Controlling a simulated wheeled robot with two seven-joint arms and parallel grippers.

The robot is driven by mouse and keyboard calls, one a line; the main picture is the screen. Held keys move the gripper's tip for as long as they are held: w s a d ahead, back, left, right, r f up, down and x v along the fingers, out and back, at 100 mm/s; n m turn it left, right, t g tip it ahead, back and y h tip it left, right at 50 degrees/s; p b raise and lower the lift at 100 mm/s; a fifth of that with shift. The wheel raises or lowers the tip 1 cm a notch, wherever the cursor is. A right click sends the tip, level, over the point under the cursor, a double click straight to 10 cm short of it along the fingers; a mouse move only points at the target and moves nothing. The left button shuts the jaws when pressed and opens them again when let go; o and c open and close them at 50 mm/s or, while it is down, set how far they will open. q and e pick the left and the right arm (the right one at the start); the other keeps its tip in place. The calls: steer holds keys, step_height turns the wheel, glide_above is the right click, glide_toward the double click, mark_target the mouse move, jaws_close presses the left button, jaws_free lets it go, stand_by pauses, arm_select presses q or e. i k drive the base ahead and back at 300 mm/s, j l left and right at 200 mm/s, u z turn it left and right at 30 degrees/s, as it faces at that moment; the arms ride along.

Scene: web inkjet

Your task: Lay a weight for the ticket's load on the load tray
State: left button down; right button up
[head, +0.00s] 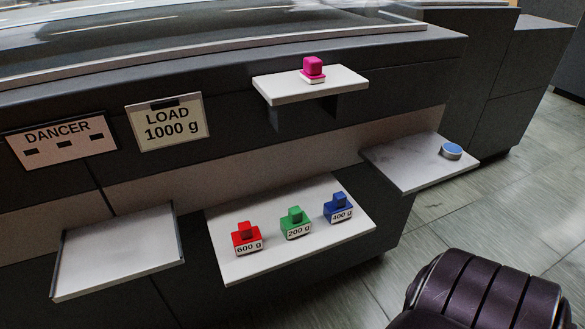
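The ticket (167,122) reads "LOAD 1000 g" on the dark machine front. Three labelled weights stand upright on a white shelf (225,222): a red 600 g weight (247,239), a green 200 g weight (295,223) and a blue 400 g weight (339,208). An empty pale tray (115,250) with dark raised side edges sits at lower left, below the "DANCER" sign (60,142); it appears to be the load tray, though it has no label of its own. Neither of my grippers shows in the head view.
A pink block on a white base (313,70) stands on an upper shelf (275,88). A round blue-topped piece (451,151) sits on a right-hand shelf (400,168). A dark purple ribbed shape, possibly part of me, fills the bottom right. Tiled floor lies open at right.

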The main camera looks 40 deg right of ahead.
mark_target(247, 239)
steer(key=z, duration=1.25)
